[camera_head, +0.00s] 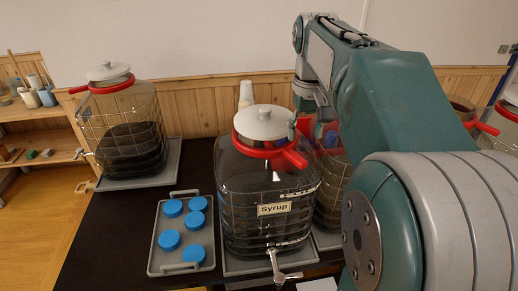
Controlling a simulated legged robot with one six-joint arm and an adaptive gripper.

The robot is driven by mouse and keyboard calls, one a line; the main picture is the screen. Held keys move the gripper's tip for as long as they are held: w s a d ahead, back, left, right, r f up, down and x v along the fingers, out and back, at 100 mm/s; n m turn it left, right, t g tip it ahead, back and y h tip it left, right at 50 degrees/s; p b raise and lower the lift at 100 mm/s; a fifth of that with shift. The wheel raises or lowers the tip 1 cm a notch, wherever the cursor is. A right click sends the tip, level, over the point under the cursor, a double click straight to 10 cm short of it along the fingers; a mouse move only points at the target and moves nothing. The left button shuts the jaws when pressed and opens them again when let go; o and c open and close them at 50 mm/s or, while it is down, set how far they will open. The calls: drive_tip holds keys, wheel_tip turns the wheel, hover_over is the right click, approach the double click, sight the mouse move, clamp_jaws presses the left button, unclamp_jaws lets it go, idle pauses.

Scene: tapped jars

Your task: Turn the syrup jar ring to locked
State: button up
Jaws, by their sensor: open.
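The syrup jar (250,205) is a large clear jar with dark contents, a wire cage and a label reading "Syrup". It stands upright in the middle, with a white knobbed lid and a metal tap low at the front. Its red ring (258,151) circles the neck under the lid, and the ring's handle (293,158) points to the front right. My gripper (306,118) hangs down just right of the lid, above and behind the handle. It is open and holds nothing that I can see. My arm hides part of it. Whether a fingertip touches the ring cannot be told.
Another caged jar (128,130) stands on a grey tray at the left, its red handle pointing left. A small tray (176,269) holds several blue caps. A further jar (330,200) is close on the right, partly behind my arm. More jars show at far right.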

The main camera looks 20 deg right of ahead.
sight(301, 161)
drive_tip(key=shift+f, duration=3.1)
drive_tip(key=shift+f, duration=0.95)
drive_tip(key=shift+a, duration=0.1)
drive_tip(key=shift+s+a, duration=0.1)
drive_tip(key=shift+a, duration=1.2)
drive_tip(key=shift+w+a, duration=0.25)
drive_tip(key=shift+a, duration=0.9)
drive_tip(key=shift+w+a, duration=0.2)
drive_tip(key=shift+a, duration=0.95)
drive_tip(key=shift+w+a, duration=0.3)
drive_tip(key=shift+a, duration=0.3)
drive_tip(key=shift+w+a, duration=0.3)
drive_tip(key=shift+a, duration=0.25)
drive_tip(key=shift+w+a, duration=0.6)
drive_tip(key=shift+a, duration=0.25)
drive_tip(key=shift+o, duration=1.6)
